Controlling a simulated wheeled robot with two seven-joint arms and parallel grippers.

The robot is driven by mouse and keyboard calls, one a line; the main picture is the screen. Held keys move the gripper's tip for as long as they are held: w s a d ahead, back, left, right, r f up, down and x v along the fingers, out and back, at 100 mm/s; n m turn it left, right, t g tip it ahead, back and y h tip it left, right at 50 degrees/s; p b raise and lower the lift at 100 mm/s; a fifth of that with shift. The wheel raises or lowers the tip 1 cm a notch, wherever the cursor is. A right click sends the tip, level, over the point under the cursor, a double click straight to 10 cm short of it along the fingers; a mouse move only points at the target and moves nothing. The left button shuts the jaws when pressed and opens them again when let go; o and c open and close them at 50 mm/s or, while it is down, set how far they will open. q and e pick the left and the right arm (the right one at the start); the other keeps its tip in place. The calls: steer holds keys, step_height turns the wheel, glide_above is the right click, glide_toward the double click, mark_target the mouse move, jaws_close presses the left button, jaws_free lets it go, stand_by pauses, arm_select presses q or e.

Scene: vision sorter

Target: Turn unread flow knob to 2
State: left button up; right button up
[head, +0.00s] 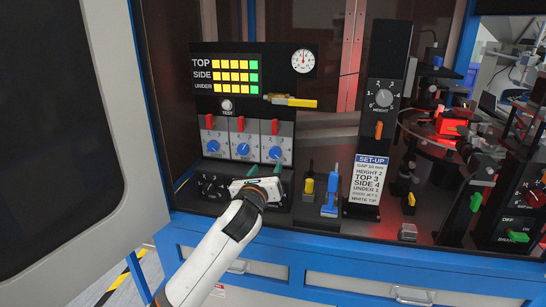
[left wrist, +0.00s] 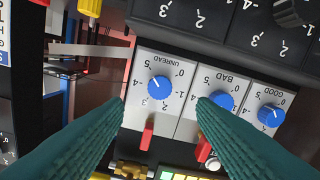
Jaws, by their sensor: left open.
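The unread flow knob (left wrist: 160,88) is a blue dial on a white panel marked UNREAD, seen upside down in the left wrist view. Its pale pointer mark seems to face the side of 4 and 5; the exact value is hard to read. In the head view it is the right one of three blue knobs (head: 275,153). My left gripper (head: 267,178) is in front of and below it. My right gripper is not in view.
The BAD knob (left wrist: 222,100) and GOOD knob (left wrist: 270,116) sit beside it. Red levers (head: 275,127) stand above the knobs. A black dial panel (head: 212,187) lies below. The set-up card (head: 371,180) and a blue-handled lever (head: 331,190) stand to the right.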

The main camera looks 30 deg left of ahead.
mark_target(274, 154)
arm_select(q)
steer(key=x, duration=0.8)
steer(key=c, duration=1)
steer(key=shift+p, duration=0.35)
